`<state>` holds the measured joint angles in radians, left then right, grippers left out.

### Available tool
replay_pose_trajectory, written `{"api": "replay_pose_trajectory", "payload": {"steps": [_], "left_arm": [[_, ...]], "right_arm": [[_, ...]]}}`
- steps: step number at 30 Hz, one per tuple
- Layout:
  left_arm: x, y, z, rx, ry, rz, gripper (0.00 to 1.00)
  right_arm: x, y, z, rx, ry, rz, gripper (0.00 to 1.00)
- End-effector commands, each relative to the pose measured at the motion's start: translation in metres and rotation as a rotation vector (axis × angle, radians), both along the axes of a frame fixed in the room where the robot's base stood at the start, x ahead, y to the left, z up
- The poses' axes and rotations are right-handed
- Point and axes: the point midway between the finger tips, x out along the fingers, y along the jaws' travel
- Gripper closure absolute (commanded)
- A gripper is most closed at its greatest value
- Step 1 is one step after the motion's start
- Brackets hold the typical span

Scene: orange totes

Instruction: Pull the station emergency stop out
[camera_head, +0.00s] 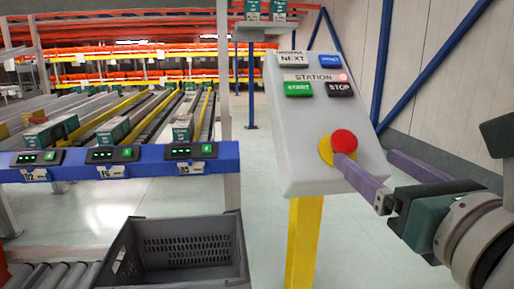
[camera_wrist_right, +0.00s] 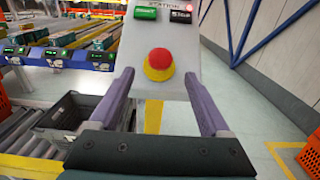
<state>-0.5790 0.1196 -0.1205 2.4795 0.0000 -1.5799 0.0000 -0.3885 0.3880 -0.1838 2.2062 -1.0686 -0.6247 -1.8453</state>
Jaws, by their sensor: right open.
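The emergency stop is a red mushroom button (camera_head: 344,141) on a yellow base, low on the face of the grey station panel (camera_head: 300,130). In the right wrist view the button (camera_wrist_right: 160,59) sits near the top centre, beyond the fingertips. My right gripper (camera_head: 366,157) is open and empty, with purple fingers. In the head view one fingertip overlaps the lower edge of the button and the other lies to its right. In the right wrist view the fingers (camera_wrist_right: 159,77) spread left and right of the button. My left gripper is not in view.
Above the button are green START (camera_head: 299,89) and black STOP (camera_head: 340,89) buttons, with NEXT and a blue button higher. A yellow post (camera_head: 304,240) carries the panel. A dark grey tote (camera_head: 190,285) stands on rollers at left. Flow racks lie behind; a wall is right.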

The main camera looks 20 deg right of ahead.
Motion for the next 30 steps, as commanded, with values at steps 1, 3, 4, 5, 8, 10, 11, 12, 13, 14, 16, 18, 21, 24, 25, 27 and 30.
{"api": "replay_pose_trajectory", "payload": {"steps": [1,3,4,5,8,10,11,12,13,14,16,18,21,24,25,27,30], "left_arm": [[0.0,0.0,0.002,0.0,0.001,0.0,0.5],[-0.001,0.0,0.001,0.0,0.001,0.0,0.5],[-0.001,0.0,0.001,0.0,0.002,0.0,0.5],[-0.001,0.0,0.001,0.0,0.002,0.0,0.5],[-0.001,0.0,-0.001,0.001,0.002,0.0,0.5],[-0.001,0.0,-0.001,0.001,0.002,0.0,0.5],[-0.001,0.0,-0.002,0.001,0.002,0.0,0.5],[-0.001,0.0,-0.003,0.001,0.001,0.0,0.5],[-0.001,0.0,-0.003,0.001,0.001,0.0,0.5],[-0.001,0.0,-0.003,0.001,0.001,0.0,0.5],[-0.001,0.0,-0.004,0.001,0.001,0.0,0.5],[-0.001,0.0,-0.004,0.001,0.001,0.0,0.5],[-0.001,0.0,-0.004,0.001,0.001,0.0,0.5],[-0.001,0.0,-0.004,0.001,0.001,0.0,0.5],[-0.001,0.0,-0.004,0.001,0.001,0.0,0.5],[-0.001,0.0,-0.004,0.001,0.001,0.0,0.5],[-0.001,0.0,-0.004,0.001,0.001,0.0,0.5]], "right_arm": [[0.008,-0.002,0.003,-0.001,-0.004,-0.001,0.19],[0.019,-0.005,0.003,-0.001,-0.004,-0.002,0.19],[0.025,-0.006,0.002,-0.001,-0.004,-0.002,0.19],[0.031,-0.008,0.003,0.0,-0.004,-0.002,0.19],[0.048,-0.012,0.002,0.0,-0.003,-0.002,0.19],[0.059,-0.015,0.002,0.001,-0.002,-0.003,0.19],[0.063,-0.016,0.002,0.002,-0.003,-0.003,0.19],[0.069,-0.017,0.001,0.003,-0.001,-0.003,0.19],[0.072,-0.018,0.001,0.002,-0.001,-0.003,0.19],[0.075,-0.019,0.001,0.002,0.0,-0.003,0.19],[0.08,-0.02,0.001,0.004,-0.001,-0.002,0.19],[0.084,-0.021,0.001,0.004,0.0,-0.001,0.19],[0.085,-0.021,0.001,0.004,0.0,-0.001,0.19],[0.085,-0.021,0.001,0.004,0.001,-0.001,0.19],[0.085,-0.021,0.001,0.004,0.001,-0.002,0.19],[0.085,-0.021,0.001,0.004,0.001,-0.002,0.2],[0.085,-0.021,0.001,0.004,0.001,-0.002,0.32]]}}
